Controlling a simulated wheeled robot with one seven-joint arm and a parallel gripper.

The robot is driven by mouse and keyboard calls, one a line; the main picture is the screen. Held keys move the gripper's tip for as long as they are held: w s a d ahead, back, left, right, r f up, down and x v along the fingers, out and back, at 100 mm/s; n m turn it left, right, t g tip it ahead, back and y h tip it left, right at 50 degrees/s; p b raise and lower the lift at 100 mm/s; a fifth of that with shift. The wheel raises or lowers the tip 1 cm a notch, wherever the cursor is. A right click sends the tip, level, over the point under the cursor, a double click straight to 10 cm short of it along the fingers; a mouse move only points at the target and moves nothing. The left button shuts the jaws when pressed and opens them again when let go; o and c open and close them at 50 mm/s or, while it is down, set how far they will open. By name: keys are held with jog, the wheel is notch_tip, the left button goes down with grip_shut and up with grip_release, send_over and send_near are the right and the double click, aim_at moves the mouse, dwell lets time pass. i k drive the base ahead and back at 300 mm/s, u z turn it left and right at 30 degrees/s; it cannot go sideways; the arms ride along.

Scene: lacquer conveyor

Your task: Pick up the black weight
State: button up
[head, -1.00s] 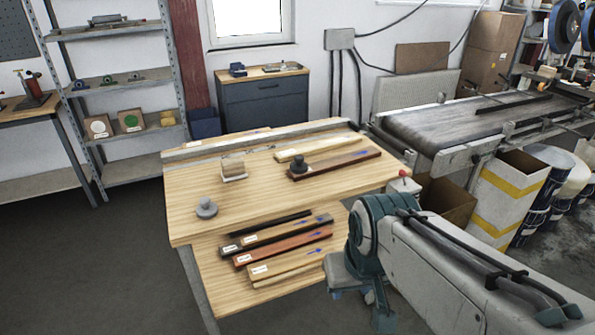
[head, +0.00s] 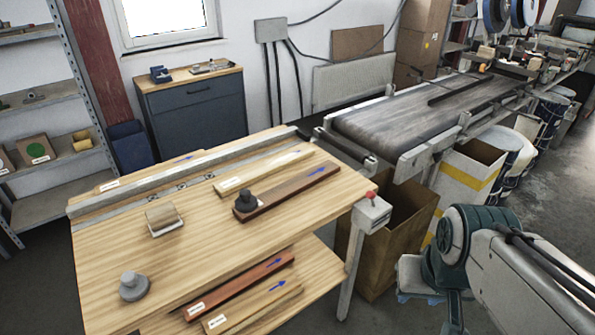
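The black weight (head: 246,200) is a dark round piece with a knob on top. It sits upright on the left end of a reddish-brown wooden strip (head: 294,190) on the wooden table (head: 220,255). A similar grey weight (head: 131,287) stands on the table's near left part. My arm shows at the lower right, in front of the table's right side and apart from the weight. I cannot make out my gripper's fingers at the arm's end.
A small block on a white base (head: 163,219) and a pale strip (head: 262,172) lie on the table. A metal rail (head: 180,170) runs along its back edge. A conveyor (head: 420,125) and cardboard box (head: 400,225) stand beyond.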

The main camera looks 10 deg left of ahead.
aim_at(247, 202)
jog(key=z, duration=0.25)
jog(key=i, duration=0.65)
jog(key=u, duration=0.6)
jog(key=i, duration=0.8)
jog(key=u, duration=0.7)
